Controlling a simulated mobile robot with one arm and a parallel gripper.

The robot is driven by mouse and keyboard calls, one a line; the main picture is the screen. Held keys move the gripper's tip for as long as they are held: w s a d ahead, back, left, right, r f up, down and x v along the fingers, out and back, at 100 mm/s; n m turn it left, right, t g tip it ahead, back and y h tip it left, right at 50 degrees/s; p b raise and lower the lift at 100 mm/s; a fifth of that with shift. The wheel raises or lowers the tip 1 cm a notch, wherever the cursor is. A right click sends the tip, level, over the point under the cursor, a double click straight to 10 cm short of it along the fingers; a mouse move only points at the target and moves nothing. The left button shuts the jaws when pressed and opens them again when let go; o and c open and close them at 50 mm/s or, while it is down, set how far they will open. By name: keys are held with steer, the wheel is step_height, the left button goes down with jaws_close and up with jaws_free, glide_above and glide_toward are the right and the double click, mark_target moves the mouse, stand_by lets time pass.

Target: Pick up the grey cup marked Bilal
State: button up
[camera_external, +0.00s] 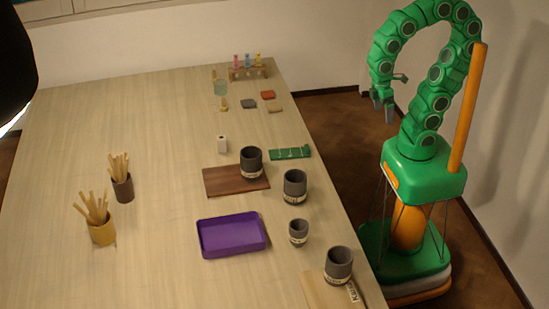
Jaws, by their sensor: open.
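Several dark grey cups with pale bands stand upright near the table's right side. One cup (251,161) stands at the dark wooden board (222,184). Another cup (295,186) stands in front of it, to the right. A smaller cup (298,232) stands right of the purple tray. A fourth cup (339,265) stands on a pale board at the front. The writing on the bands is too small to read, so I cannot tell which cup is marked Bilal. My gripper (383,108) is open and empty, off the table's right edge, apart from all the cups.
A purple tray (231,253) lies mid-table. Stick holders (102,234) (123,188) stand at left. The table's left side is mostly clear.

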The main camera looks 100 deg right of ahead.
mark_target(295, 187)
steer(key=w+d+t+h, duration=0.15)
steer(key=w+d, duration=0.25)
steer(key=w, duration=0.6)
steer(key=w+d+r+n+t+h, duration=0.1)
steer(key=w+d+t, duration=0.25)
steer(key=w, duration=0.55)
steer(key=w+d+t+h, duration=0.2)
steer(key=w+d, duration=0.3)
steer(key=w, duration=0.5)
steer(key=w+a+r+n+t+y, duration=0.25)
steer(key=w+n+t, duration=0.2)
steer(key=w, duration=0.85)
steer(key=w+a+f+n+y, duration=0.2)
steer(key=a+y, duration=0.1)
steer(key=a, duration=0.3)
steer(key=w+a+f+n+y, duration=0.2)
steer(key=a+y, duration=0.1)
steer(key=a, duration=0.3)
steer(key=s+a+f+n+g+y, duration=0.25)
steer(key=s+a+y, duration=0.2)
steer(key=a, duration=0.25)
steer(key=s+a+f+n+g+y, duration=0.25)
steer(key=s+a+y, duration=0.2)
steer(key=a, duration=0.25)
steer(key=shift+m+g+h, duration=0.25)
steer(key=shift+m+h, duration=0.15)
steer(key=shift+m, duration=0.05)
steer(key=shift+x, duration=3.7)
steer(key=shift+f, duration=0.1)
steer(key=shift+c, duration=0.5)
